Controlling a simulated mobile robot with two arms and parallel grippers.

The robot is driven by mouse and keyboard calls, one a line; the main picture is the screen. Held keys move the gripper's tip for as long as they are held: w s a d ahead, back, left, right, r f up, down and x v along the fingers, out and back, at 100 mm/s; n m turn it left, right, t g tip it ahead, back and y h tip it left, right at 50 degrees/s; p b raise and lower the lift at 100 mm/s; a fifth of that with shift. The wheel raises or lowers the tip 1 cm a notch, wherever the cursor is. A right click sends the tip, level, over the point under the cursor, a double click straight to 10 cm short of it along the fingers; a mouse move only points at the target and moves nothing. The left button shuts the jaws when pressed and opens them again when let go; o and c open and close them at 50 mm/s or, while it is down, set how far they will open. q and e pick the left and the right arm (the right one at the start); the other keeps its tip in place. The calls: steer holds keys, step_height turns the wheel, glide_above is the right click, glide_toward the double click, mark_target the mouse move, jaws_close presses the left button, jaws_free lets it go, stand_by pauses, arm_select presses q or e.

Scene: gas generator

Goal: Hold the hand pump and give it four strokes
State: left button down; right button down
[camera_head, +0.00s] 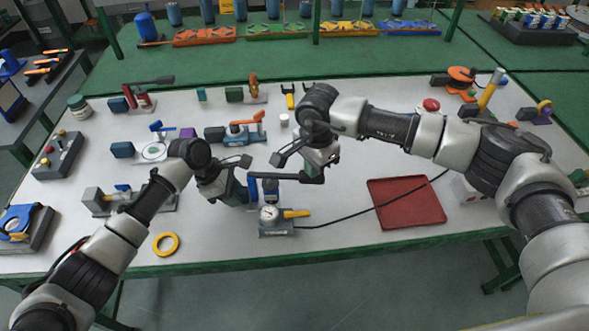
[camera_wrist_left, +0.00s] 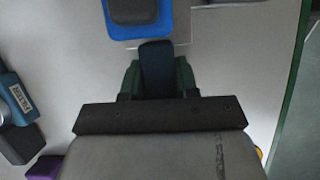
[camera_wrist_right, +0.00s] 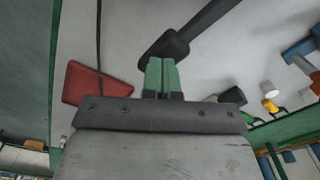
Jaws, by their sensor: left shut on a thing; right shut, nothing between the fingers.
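The hand pump (camera_head: 270,213) stands near the table's front edge, with a round gauge, a yellow part on its right side and a black lever (camera_head: 298,179) reaching right. My left gripper (camera_head: 246,189) is at its left side, shut on a dark blue part of the pump, which shows between the green fingers in the left wrist view (camera_wrist_left: 157,65). My right gripper (camera_head: 322,171) is shut and empty, just by the lever's outer end. In the right wrist view the lever's thick black end (camera_wrist_right: 163,47) lies just beyond the closed green fingertips (camera_wrist_right: 161,68); I cannot tell whether they touch.
A black hose runs right from the pump past a red tray (camera_head: 406,202). A yellow ring (camera_head: 166,244) lies at the front left. Several small devices, including a blue one with an orange handle (camera_head: 236,134), stand behind my grippers.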

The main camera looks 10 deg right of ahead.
steer(key=shift+r, duration=1.15)
steer(key=shift+r, duration=2.55)
arm_select(q)
steer(key=c, duration=0.8)
jaws_free()
steer(key=v, duration=1.2)
